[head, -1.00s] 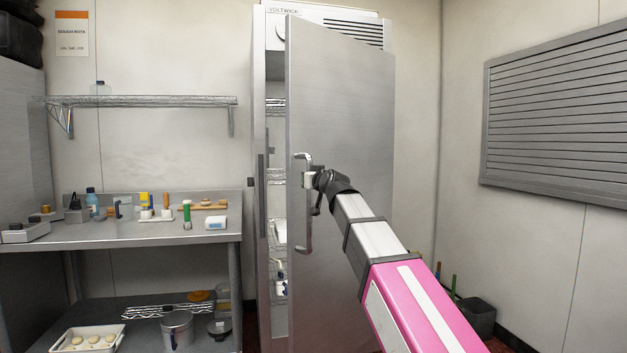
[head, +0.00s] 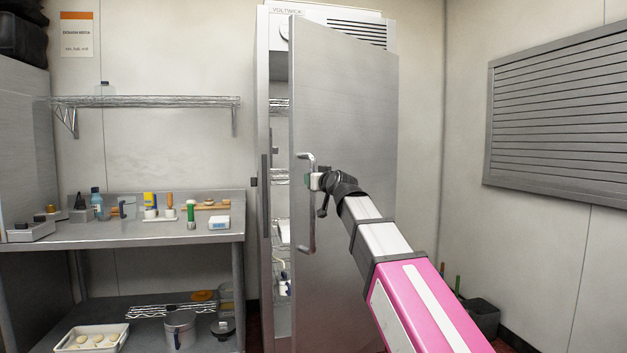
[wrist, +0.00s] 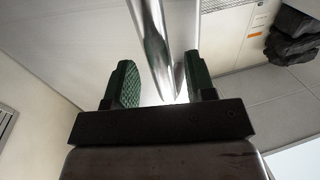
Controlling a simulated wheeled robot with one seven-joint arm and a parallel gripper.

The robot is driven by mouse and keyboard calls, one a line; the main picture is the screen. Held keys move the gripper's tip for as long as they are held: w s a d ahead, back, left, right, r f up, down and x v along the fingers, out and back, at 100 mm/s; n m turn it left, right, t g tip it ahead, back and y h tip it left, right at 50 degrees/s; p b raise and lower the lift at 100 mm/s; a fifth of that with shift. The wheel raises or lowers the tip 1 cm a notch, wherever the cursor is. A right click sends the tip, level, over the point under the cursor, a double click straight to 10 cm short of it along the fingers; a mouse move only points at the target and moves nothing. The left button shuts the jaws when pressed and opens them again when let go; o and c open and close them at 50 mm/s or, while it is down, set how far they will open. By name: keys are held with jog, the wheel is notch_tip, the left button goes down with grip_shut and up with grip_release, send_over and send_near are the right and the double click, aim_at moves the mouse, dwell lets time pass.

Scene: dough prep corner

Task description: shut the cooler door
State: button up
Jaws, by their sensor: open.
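The cooler (head: 263,100) is a tall steel cabinet at the middle of the head view. Its door (head: 350,110) stands ajar, and shelves show through the gap at its left. The door carries a vertical bar handle (head: 306,240) near its left edge. My gripper (head: 313,181) is at the upper part of this handle. In the wrist view my gripper (wrist: 160,90) is open, with green pads on both sides of the handle bar (wrist: 157,45). The bar runs between the pads, nearer the right one, and I cannot tell whether it touches.
A steel worktable (head: 130,236) with bottles and small tools stands left of the cooler. A wire shelf (head: 150,101) hangs above it. A grey bin (head: 484,318) stands on the floor at the right, near a louvred wall panel (head: 560,110).

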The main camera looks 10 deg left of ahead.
jog(key=v, duration=0.8)
jog(key=shift+s+d, duration=0.2)
jog(key=w+d+f+n+g+y, duration=0.3)
jog(key=w+f+n+g+y, duration=0.6)
jog(key=g, duration=0.5)
jog(key=shift+n+h, duration=0.5)
jog(key=shift+n, duration=0.2)
jog(key=a, duration=0.3)
jog(key=a+r, duration=0.1)
jog(key=a, duration=0.3)
jog(key=a+r, duration=0.1)
jog(key=a, duration=0.2)
jog(key=shift+w+a+r, duration=0.1)
jog(key=shift+a+r, duration=0.15)
jog(key=shift+a, duration=0.15)
